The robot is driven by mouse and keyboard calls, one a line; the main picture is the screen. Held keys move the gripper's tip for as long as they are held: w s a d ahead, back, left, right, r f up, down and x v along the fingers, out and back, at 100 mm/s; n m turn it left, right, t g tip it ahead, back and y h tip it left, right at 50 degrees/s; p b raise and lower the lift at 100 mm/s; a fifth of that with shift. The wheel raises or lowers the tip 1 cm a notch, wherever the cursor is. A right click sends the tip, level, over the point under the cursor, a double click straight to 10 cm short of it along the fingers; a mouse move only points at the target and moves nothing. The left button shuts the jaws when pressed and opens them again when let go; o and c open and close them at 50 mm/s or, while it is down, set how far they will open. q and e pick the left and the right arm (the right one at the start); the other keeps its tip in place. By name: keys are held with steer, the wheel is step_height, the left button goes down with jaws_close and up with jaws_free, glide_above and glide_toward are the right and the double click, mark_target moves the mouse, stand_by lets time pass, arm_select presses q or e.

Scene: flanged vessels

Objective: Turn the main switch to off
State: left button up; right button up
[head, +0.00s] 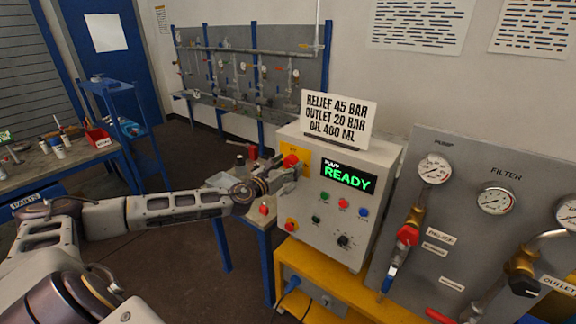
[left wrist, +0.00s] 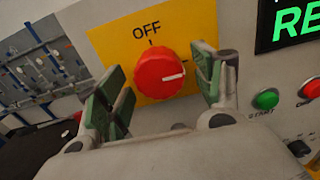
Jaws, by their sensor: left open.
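The main switch is a red round knob (left wrist: 158,75) on a yellow plate (left wrist: 190,22) on the front of the pump control box (head: 325,226). A white line on the knob points to the right, while the OFF mark (left wrist: 147,31) is at the top of the plate. The knob also shows in the head view (head: 290,160), close to my gripper. My left gripper (head: 284,171) is open, with one green-padded finger on each side of the knob in the left wrist view (left wrist: 161,82). I cannot tell whether the pads touch it. My right gripper is not in view.
The box's green READY display (head: 348,178) and several coloured buttons are right of the switch. A sign (head: 338,118) stands on top. A grey gauge panel (head: 470,225) with valves stands to the right. A workbench (head: 60,165) is at the left.

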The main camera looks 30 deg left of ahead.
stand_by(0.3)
arm_select(q)
steer(key=c, duration=1)
